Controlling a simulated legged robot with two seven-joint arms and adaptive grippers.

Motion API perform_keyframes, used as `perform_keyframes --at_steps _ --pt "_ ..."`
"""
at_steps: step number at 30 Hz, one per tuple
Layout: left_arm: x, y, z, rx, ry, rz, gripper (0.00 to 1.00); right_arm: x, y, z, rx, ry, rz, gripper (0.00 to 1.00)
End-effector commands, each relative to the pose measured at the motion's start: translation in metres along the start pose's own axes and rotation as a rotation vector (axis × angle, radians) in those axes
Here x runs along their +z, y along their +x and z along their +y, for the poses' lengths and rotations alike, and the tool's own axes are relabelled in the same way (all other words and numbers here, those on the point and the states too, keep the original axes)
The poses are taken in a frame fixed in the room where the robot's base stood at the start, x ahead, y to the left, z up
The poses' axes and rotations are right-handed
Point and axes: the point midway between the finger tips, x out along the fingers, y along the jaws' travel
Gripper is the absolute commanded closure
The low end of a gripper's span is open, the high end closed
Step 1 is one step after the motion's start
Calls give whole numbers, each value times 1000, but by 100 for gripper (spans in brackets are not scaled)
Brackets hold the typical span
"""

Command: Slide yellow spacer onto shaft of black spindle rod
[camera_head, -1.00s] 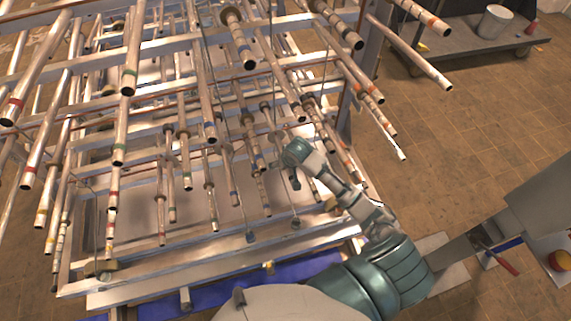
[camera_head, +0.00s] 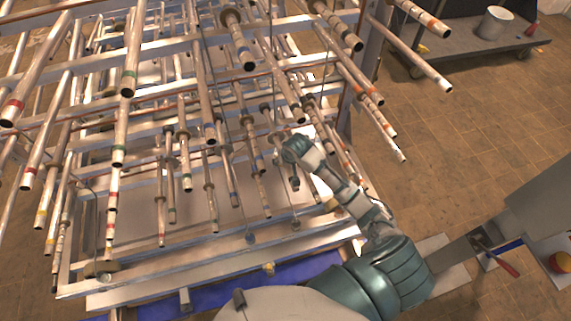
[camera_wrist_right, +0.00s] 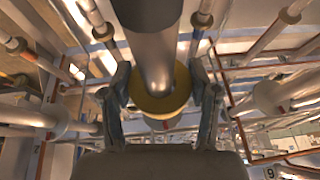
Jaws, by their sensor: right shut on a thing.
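The yellow spacer (camera_wrist_right: 160,108) is a ring between the two fingers of my right gripper (camera_wrist_right: 160,88) in the right wrist view. The gripper is shut on it. A thick grey shaft with a dark collar at its top, seemingly the black spindle rod (camera_wrist_right: 150,42), runs down from the top edge to the middle of the ring. It looks lined up with the hole; I cannot tell how deep it sits. In the head view my right gripper (camera_head: 294,152) is at the rack's right front, among the rod ends; the spacer is not distinguishable there. My left gripper is out of view.
A metal rack (camera_head: 215,245) full of protruding rods with coloured bands surrounds the right gripper closely on its left and far sides. A grey cart with a white bucket (camera_head: 494,22) stands at the far right.

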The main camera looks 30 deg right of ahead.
Motion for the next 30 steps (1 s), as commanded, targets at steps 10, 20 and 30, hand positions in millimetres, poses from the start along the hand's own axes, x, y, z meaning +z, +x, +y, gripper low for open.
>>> perform_keyframes --at_steps 10,20,30 --pt "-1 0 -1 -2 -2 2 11 -16 8 -2 -3 -1 0 74" --pt "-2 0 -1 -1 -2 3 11 -30 16 -1 -2 -2 -1 74" --pt "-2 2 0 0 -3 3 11 -45 23 -2 -3 -2 0 74"
